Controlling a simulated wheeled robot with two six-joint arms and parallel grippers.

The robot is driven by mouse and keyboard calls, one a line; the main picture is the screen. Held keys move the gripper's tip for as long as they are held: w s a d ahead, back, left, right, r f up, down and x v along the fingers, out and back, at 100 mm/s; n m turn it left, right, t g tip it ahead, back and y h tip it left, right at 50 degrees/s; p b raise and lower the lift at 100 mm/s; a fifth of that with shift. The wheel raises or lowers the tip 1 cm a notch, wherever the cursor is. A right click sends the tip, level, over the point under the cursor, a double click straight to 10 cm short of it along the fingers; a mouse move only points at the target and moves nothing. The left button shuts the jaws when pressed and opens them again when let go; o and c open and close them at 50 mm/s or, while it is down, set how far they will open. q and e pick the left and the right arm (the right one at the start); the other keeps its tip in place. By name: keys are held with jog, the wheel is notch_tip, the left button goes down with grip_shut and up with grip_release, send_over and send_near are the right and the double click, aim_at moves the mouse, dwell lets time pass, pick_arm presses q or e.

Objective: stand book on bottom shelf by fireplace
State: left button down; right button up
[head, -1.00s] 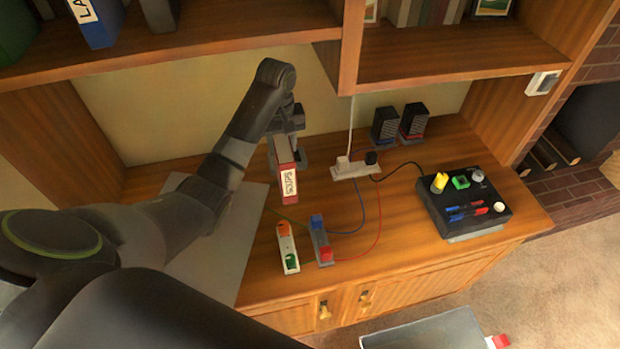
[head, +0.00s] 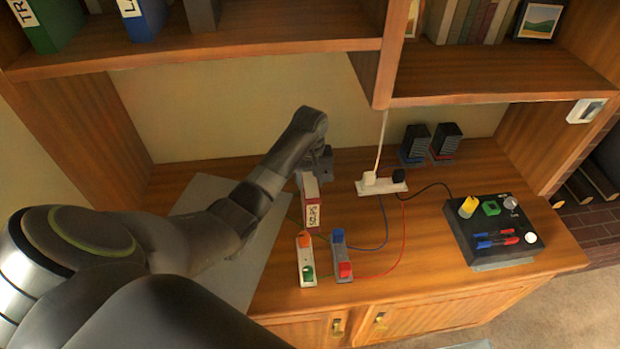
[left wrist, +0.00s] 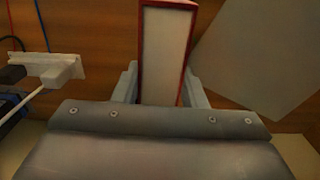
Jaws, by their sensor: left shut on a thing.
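A red book (head: 311,204) with a white label on its spine is held above the wooden counter, behind the small switch blocks. My left gripper (head: 308,178) is shut on the book. In the left wrist view the red book (left wrist: 166,50) shows its pale page edge between the two fingers of my left gripper (left wrist: 160,85). The shelf at the upper right (head: 490,72) has a row of books and a picture frame, with bare board in front of them. The fireplace brick (head: 598,215) shows at the right edge. My right gripper is not in view.
Two switch blocks (head: 305,262) (head: 341,258), a white power strip (head: 382,188), cables and a black control box (head: 495,232) occupy the counter. Small dark racks (head: 430,143) stand behind. A vertical divider (head: 393,55) separates the shelves; binders (head: 45,22) stand upper left.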

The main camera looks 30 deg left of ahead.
pick_arm(q)
jog(key=c, duration=0.9)
grip_release()
notch_tip(320, 180, up, 7)
jog(key=shift+r, duration=0.2)
jog(key=shift+r+p, duration=2.15)
jog(key=shift+r, duration=0.25)
jog(key=shift+f, duration=0.1)
